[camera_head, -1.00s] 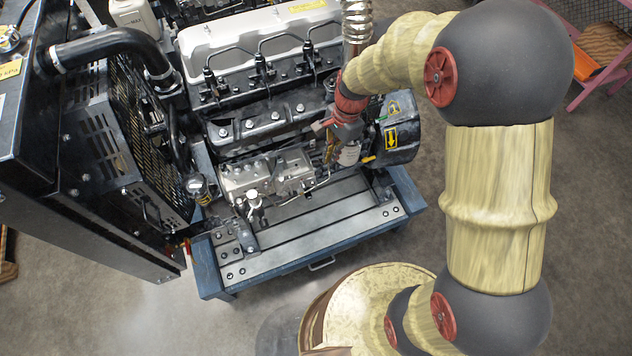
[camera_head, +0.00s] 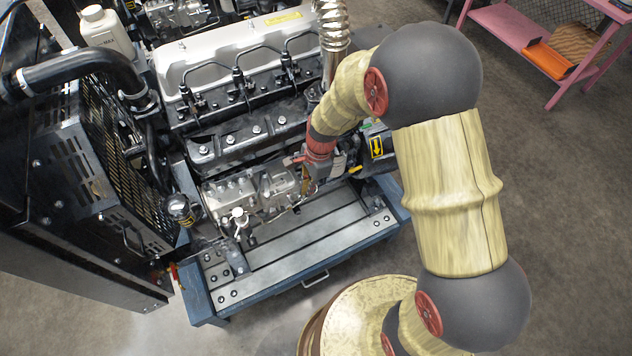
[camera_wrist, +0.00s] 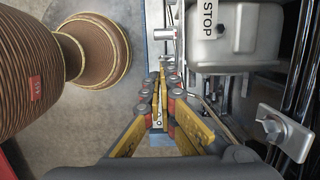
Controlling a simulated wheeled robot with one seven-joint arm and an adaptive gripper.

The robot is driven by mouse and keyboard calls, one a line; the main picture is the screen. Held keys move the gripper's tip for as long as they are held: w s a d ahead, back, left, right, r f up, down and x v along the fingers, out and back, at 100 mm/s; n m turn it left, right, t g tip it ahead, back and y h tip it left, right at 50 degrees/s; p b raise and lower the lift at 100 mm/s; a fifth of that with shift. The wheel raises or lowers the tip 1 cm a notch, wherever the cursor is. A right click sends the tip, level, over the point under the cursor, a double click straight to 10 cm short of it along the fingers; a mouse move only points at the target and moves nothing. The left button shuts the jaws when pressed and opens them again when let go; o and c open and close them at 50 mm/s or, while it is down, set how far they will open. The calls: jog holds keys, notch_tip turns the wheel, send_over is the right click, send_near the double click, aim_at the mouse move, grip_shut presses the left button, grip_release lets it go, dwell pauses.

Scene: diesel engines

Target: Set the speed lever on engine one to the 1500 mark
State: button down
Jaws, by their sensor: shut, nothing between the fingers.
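Engine one appears to be the diesel engine (camera_head: 240,110) below my arm in the head view. Its fuel pump block (camera_head: 245,195) is on the near side. My gripper (camera_wrist: 161,82) is shut and empty, its yellow-and-grey fingers together in the wrist view. In the head view my gripper is low at the right end of the pump block, partly hidden by my red wrist. In the wrist view a grey housing with a STOP label (camera_wrist: 208,18) stands right of the fingertips. The speed lever and the 1500 mark cannot be made out; whether my fingers touch anything is unclear.
The radiator and its grille (camera_head: 105,160) stand left of the engine. A blue base frame (camera_head: 205,305) with a grey top runs along the near side. A corrugated exhaust pipe (camera_head: 333,30) rises close to my arm. A pink bench (camera_head: 500,25) stands far right, with open floor before it.

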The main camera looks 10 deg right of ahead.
jog(key=shift+s+a, duration=0.3)
jog(key=shift+a, duration=0.6)
jog(key=shift+s+a+r+p, duration=0.15)
jog(key=shift+s+a+p, duration=0.05)
jog(key=shift+a+p, duration=0.45)
